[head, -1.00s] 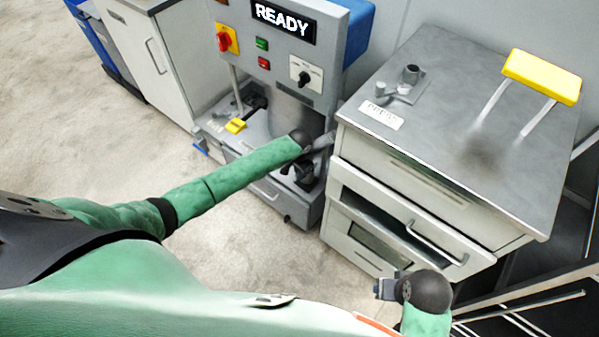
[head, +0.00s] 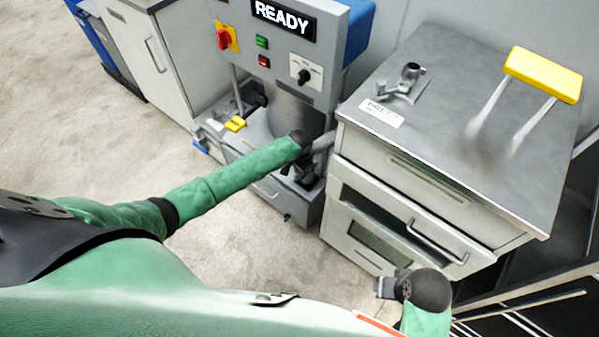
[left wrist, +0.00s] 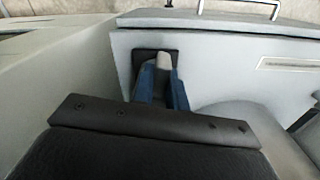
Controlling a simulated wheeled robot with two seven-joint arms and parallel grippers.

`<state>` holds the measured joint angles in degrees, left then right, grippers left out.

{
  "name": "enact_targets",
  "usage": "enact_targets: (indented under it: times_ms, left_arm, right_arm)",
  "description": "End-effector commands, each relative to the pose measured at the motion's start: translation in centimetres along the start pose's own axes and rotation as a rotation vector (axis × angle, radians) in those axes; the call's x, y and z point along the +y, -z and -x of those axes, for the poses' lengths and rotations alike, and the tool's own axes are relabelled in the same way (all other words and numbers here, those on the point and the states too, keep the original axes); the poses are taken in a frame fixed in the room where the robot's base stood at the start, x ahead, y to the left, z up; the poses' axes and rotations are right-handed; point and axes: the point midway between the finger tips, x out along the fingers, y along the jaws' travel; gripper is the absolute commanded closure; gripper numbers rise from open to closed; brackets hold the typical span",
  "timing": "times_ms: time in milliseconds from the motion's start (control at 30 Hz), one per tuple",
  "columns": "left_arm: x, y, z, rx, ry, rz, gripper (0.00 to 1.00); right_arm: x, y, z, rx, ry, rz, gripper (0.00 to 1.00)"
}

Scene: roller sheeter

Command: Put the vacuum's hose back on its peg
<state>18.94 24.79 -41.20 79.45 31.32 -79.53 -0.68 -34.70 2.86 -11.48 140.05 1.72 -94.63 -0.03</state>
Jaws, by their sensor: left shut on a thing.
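My left gripper (head: 306,168) reaches low against the front of the grey machine, largely hidden behind its own wrist. In the left wrist view its blue fingers (left wrist: 162,88) are shut on a grey rounded piece (left wrist: 163,62). It looks like part of the vacuum's hose, though its full shape is hidden. A dark square plate (left wrist: 143,54) shows on the pale panel behind it. A grey tube-like part (head: 323,143) shows beside the wrist in the head view. I cannot make out the peg for certain. My right gripper (head: 384,286) is in front of the drawer cabinet, its fingers too small to read.
The machine's control panel (head: 290,48) shows READY. The grey-topped cabinet (head: 450,110) stands to the right, with a small metal fixture (head: 411,72) and a yellow-handled frame (head: 543,73) on top. A white cabinet (head: 130,50) stands left. The floor (head: 90,135) is clear at left.

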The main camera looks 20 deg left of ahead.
Motion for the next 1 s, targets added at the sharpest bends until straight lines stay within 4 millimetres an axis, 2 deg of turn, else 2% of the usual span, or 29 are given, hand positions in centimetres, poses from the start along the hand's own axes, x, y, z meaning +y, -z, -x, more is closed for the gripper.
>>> enact_targets:
  times_ms: [633, 667, 767, 1000]
  left_arm:
    - [-0.01, 0.06, -0.35, 0.002, 0.000, 0.000, 1.00]
    - [-0.01, 0.05, -0.35, 0.001, 0.000, 0.000, 0.80]
    - [-0.01, 0.04, -0.36, 0.001, 0.000, 0.000, 0.60]
    - [0.01, -0.05, -0.48, -0.001, 0.000, 0.000, 0.60]
  right_arm:
    - [0.03, 0.01, -0.09, 0.000, -0.001, 0.001, 0.57]
    - [0.02, 0.01, -0.10, 0.000, 0.000, 0.001, 0.57]
    - [-0.01, 0.00, -0.10, 0.000, 0.000, 0.000, 0.57]
    - [-0.08, -0.10, -0.15, -0.002, 0.002, -0.001, 0.57]
